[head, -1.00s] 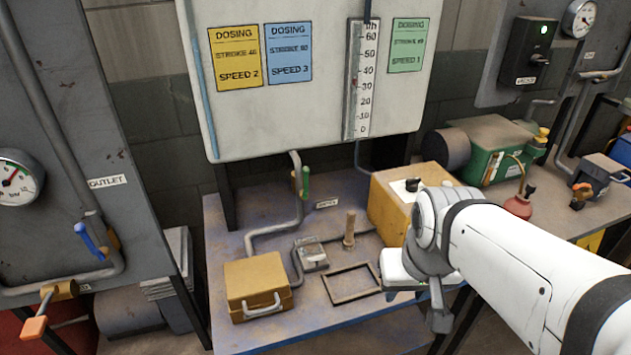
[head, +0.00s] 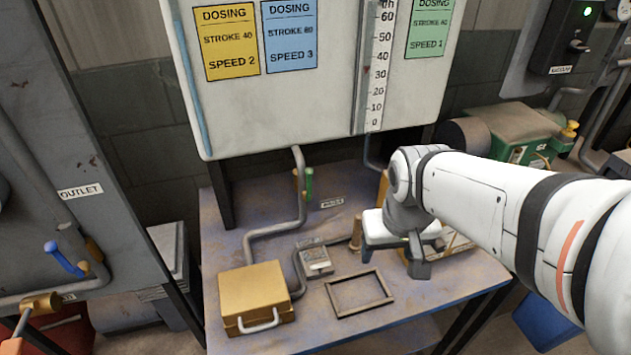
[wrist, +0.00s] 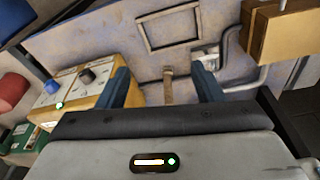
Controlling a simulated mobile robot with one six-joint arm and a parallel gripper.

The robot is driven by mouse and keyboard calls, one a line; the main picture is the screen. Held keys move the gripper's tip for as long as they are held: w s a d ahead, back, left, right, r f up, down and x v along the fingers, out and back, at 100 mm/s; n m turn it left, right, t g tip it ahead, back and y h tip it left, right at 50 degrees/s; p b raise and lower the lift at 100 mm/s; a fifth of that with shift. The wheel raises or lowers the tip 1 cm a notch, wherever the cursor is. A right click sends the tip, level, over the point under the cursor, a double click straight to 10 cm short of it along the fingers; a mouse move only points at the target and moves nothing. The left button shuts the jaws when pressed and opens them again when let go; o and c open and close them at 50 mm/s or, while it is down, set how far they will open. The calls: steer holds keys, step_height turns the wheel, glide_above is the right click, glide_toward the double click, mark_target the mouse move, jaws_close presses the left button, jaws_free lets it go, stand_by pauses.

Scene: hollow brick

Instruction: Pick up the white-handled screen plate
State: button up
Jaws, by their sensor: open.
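The only white handle I see is on the front of a yellow case (head: 253,290) at the left front of the bench. I cannot make out a separate screen plate; the case also shows at the upper right of the wrist view (wrist: 285,35). My gripper (head: 395,252) is open and empty above the right part of the bench, apart from the case and to its right. In the wrist view its two fingers (wrist: 163,88) stand wide apart, with a wooden peg (wrist: 168,84) showing between them.
An empty dark rectangular frame (head: 359,293) lies flat between the case and my gripper. A small grey device (head: 315,259) with a pipe sits behind it. A yellow box with knobs (wrist: 80,82) stands at the wrist view's left. The white dosing panel (head: 330,110) rises behind.

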mark_target(321, 265)
steer(key=o, duration=0.4)
steer(key=w+a+f, duration=0.1)
steer(key=w, duration=0.1)
steer(key=w+a+f+n, duration=0.1)
steer(key=w+a+f, duration=0.1)
steer(key=w+a+f+n+g+p, duration=0.1)
steer(key=w+a, duration=0.1)
steer(key=shift+w+f, duration=0.2)
steer(key=shift+f, duration=0.1)
steer(key=shift+o, duration=1)
steer(key=w+a+f, duration=0.1)
steer(key=f, duration=0.1)
steer(key=w+a+f+n, duration=0.1)
steer(key=a+f, duration=0.1)
steer(key=w+a+f+n+g+p, duration=0.1)
steer(key=a+f, duration=0.1)
steer(key=shift+w, duration=0.15)
steer(key=shift+a+f, duration=0.2)
steer(key=shift+f, duration=0.1)
steer(key=shift+n, duration=0.3)
steer(key=shift+a+f+p, duration=0.1)
steer(key=shift+a+f, duration=0.05)
steer(key=shift+f, duration=1.15)
steer(key=shift+a+f+p, duration=0.1)
steer(key=shift+a+f, duration=0.1)
steer(key=shift+f, duration=1.15)
steer(key=shift+a+f+p, duration=0.1)
steer(key=shift+a+f, duration=0.05)
steer(key=shift+f, duration=1.15)
